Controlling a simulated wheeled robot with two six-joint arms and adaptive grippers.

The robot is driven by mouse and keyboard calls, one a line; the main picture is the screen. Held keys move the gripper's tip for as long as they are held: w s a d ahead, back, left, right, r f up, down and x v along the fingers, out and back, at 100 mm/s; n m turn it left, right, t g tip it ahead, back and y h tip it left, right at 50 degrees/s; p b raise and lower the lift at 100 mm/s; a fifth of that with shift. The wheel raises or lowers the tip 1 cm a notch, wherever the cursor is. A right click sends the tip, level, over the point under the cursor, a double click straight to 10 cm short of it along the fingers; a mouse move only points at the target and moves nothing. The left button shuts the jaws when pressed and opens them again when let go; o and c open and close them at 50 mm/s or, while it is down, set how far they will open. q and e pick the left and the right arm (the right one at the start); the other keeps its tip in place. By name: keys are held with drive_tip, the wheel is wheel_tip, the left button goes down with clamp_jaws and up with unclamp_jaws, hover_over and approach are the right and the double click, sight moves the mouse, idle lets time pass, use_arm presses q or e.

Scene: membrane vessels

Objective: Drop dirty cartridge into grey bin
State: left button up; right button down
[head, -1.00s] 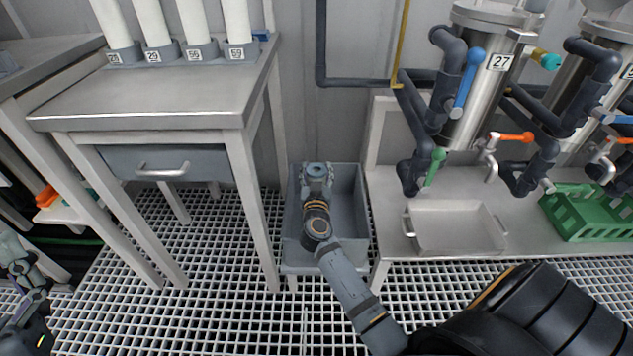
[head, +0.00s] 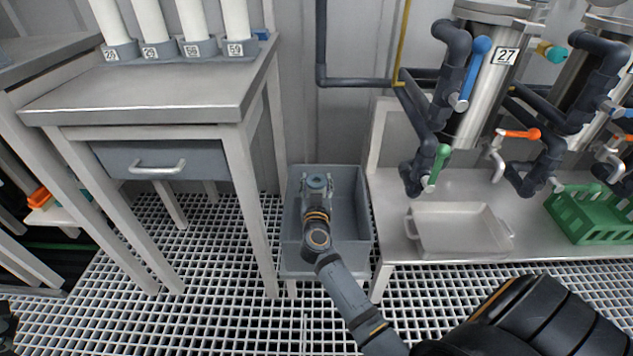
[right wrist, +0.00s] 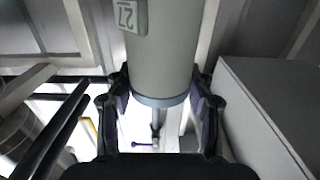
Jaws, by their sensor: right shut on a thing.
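My right gripper (head: 317,200) is over the left part of the bin's opening. It is shut on the dirty cartridge, a thick grey tube (right wrist: 165,50) with a label reading 27 and a blue-grey ring near one end.
The metal table (head: 150,90) with several white cartridges in holders (head: 157,52) is close on the left. At right, the bench (head: 385,185) carries piped vessels (head: 490,80), a pale tray (head: 459,230) and a green crate (head: 585,222).

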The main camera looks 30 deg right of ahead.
drive_tip(key=shift+f, duration=0.35)
drive_tip(key=c, duration=0.5)
unclamp_jaws()
